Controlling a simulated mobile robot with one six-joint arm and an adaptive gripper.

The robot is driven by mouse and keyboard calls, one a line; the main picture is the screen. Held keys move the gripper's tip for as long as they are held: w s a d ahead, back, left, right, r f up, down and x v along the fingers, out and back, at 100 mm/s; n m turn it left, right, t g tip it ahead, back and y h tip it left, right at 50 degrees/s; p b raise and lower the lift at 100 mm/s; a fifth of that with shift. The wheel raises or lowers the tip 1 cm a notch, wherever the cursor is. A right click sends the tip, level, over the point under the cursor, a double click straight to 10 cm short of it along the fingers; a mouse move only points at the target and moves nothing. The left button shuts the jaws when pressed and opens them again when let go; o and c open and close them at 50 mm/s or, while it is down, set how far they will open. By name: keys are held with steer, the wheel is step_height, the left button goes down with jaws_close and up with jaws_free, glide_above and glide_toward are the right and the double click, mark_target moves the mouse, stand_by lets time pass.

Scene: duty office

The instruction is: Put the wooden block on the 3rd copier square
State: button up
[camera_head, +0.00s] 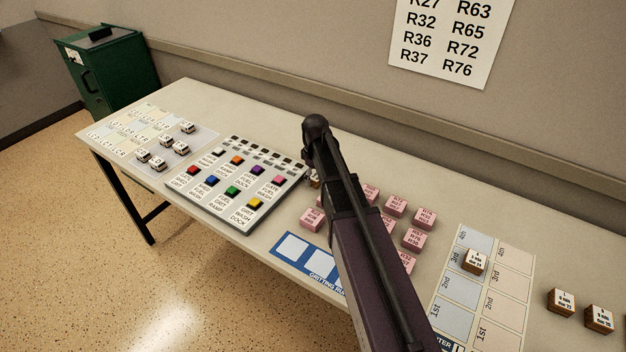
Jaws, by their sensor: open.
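A wooden block (474,262) with a white printed top sits on the left, bluish column of a two-column card (515,255), beside the label "3rd". Two more wooden blocks (561,302) and (599,319) stand on the table right of the card. The right, pinkish column also has squares marked 1st to 4th and looks empty. The left column's heading ends in "TER"; the right heading is out of frame. My gripper (316,133) is at the dark far end of my arm, over the table's middle, well left of the blocks. Its fingertips are hard to make out.
Several pink blocks (395,206) stand around my arm, partly hidden by it. A button panel (237,180) and a card with small white vehicles (150,135) lie to the left. A blue-edged strip (309,253) lies near the front edge. A wall is behind.

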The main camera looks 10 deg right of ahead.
mark_target(315, 175)
steer(key=c, duration=1.2)
steer(key=shift+r, duration=0.2)
step_height(315, 175, up, 4)
steer(key=p, duration=0.4)
steer(key=shift+f, duration=0.1)
steer(key=s, duration=1)
steer(key=s+a+p, duration=0.1)
steer(key=s, duration=0.5)
steer(key=shift+a+r, duration=0.1)
steer(key=shift+r, duration=0.3)
